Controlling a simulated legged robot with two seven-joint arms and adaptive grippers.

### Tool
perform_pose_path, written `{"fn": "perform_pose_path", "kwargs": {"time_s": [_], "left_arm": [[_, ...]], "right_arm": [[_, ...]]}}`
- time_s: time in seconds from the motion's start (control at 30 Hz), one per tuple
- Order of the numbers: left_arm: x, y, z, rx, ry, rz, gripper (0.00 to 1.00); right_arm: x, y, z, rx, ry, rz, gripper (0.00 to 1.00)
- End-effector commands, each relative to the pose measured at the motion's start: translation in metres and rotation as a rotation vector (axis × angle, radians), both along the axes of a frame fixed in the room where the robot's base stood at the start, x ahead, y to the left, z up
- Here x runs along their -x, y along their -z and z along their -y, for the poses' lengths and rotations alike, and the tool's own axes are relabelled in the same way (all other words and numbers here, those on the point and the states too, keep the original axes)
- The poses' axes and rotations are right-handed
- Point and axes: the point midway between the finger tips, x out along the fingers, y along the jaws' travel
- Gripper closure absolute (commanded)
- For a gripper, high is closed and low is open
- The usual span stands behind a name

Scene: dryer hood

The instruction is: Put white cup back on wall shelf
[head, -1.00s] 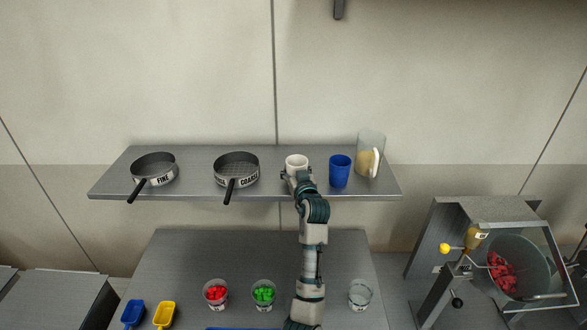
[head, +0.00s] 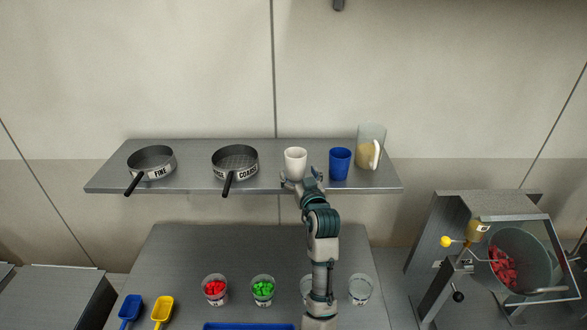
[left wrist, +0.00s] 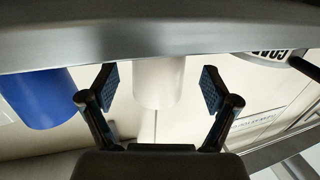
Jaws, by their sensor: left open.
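The white cup (head: 296,160) stands upright on the wall shelf (head: 195,182), between the coarse sieve and the blue cup. My left gripper (head: 302,177) is at the shelf's front edge, just in front of the cup, with its fingers spread. In the left wrist view the white cup (left wrist: 158,82) shows ahead between the two open fingers of the left gripper (left wrist: 158,88), with gaps on both sides. My right gripper is not in view.
On the shelf are a fine sieve (head: 152,162), a coarse sieve (head: 235,162), a blue cup (head: 340,164) close to the right and a clear pitcher (head: 370,147). Below, the table holds tubs of red pieces (head: 215,289) and green pieces (head: 263,290).

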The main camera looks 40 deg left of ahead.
Motion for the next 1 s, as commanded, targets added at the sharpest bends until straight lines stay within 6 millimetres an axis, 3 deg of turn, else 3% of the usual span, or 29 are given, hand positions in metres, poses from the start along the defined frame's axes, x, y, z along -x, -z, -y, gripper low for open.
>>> {"fn": "perform_pose_path", "kwargs": {"time_s": [0.1,0.3,1.0], "left_arm": [[0.013,0.003,0.018,0.003,0.001,0.001,0.13],[0.025,0.000,0.034,0.002,0.000,-0.001,0.13],[0.026,-0.001,0.037,0.001,0.000,-0.001,0.13]], "right_arm": [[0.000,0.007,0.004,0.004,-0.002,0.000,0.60],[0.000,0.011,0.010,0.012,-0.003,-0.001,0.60],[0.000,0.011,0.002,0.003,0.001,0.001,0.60]]}}
